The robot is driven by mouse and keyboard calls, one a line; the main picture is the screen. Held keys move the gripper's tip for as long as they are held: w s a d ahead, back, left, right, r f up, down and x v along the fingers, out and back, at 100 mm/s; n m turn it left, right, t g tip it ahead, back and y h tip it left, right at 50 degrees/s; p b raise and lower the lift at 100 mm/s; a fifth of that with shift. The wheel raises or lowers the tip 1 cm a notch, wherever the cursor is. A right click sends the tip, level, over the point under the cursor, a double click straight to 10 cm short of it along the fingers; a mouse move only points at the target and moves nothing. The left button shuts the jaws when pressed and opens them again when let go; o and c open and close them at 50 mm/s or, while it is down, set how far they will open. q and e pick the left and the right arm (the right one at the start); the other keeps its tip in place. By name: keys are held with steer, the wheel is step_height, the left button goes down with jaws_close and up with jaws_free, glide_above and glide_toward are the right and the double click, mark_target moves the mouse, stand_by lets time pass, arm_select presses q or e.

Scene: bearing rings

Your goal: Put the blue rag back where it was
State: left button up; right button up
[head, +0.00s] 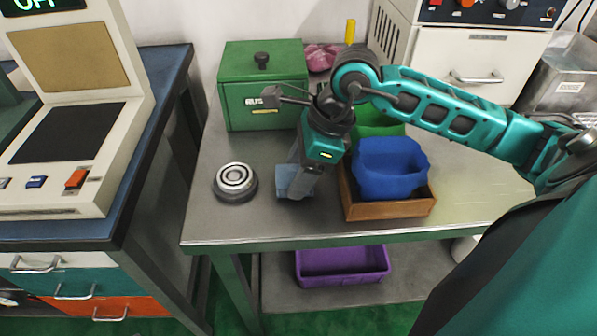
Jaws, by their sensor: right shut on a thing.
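The blue rag (284,181) is a light blue, folded-looking piece at the middle of the metal table in the head view. My right gripper (298,188) points down over it and is shut on it. The fingers hide part of the rag, and I cannot tell whether it touches the table top. My left gripper is not in view.
Bearing rings on a round dark base (236,182) stand left of the rag. A wooden tray (390,208) with a blue bin (390,170) is close on the right. A green box (262,88) and a pink cloth (321,57) are behind. The table's right front is clear.

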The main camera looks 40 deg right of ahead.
steer(key=shift+f, duration=0.15)
steer(key=shift+f, duration=0.1)
steer(key=o, duration=0.5)
steer(key=shift+f, duration=0.1)
steer(key=o, duration=0.4)
steer(key=shift+o, duration=0.2)
steer(key=shift+r, duration=0.3)
steer(key=p+v, duration=0.1)
steer(key=v, duration=1.1)
steer(key=shift+p, duration=0.3)
steer(key=shift+f, duration=0.1)
